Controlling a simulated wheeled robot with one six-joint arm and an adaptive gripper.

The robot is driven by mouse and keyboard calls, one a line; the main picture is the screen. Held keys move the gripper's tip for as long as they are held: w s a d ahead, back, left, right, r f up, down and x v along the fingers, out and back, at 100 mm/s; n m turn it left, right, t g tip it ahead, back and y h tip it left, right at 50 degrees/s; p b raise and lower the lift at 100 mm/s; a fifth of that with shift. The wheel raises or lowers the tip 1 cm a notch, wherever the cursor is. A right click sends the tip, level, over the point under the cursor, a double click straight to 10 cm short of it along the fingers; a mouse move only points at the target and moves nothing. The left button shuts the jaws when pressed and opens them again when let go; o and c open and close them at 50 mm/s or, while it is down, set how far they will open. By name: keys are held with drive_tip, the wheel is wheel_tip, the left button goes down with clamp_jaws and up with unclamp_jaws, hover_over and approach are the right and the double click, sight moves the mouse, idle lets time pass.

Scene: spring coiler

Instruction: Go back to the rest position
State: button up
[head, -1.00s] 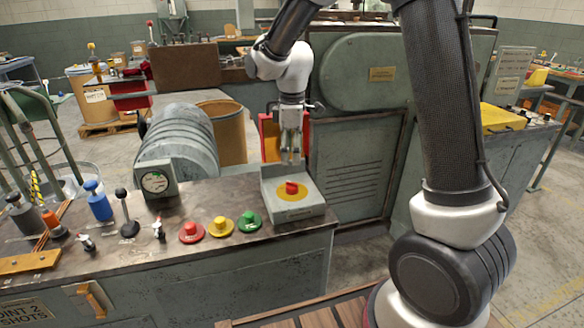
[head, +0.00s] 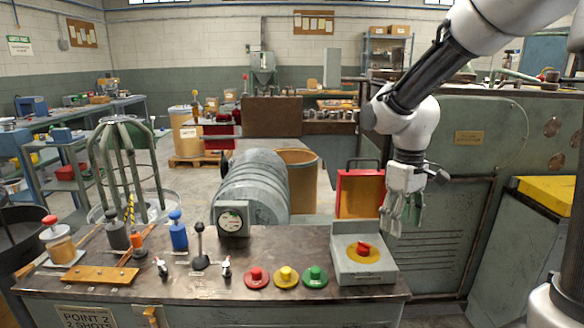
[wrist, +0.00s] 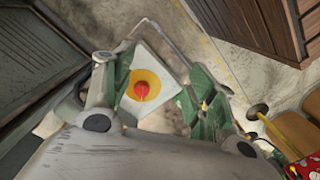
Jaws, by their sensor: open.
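My gripper (head: 402,212) hangs fingers down at the right end of the bench, just right of a grey box. The box (head: 362,279) carries a red knob (head: 362,247) on a yellow disc. In the wrist view my gripper (wrist: 155,95) is open and empty, its fingers spread apart. The red knob (wrist: 141,90) shows beyond and between the fingers, apart from them. My arm comes in from the upper right of the head view.
The bench top (head: 120,254) holds red, yellow and green buttons (head: 286,277), a black-knobbed lever (head: 200,246) and a dial gauge (head: 232,220). A large grey-green machine cabinet (head: 470,200) stands behind my gripper. A red case (head: 360,193) stands behind the bench.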

drive_tip(key=s+d+r+m+t, duration=0.2)
drive_tip(key=s+d+r, duration=0.3)
drive_tip(key=s, duration=0.3)
drive_tip(key=s+d+r+m+t, duration=0.3)
drive_tip(key=s+d+r+m, duration=0.1)
drive_tip(key=s, duration=0.5)
drive_tip(key=shift+d+r, duration=0.4)
drive_tip(key=shift+d, duration=0.2)
drive_tip(key=shift+c, duration=0.2)
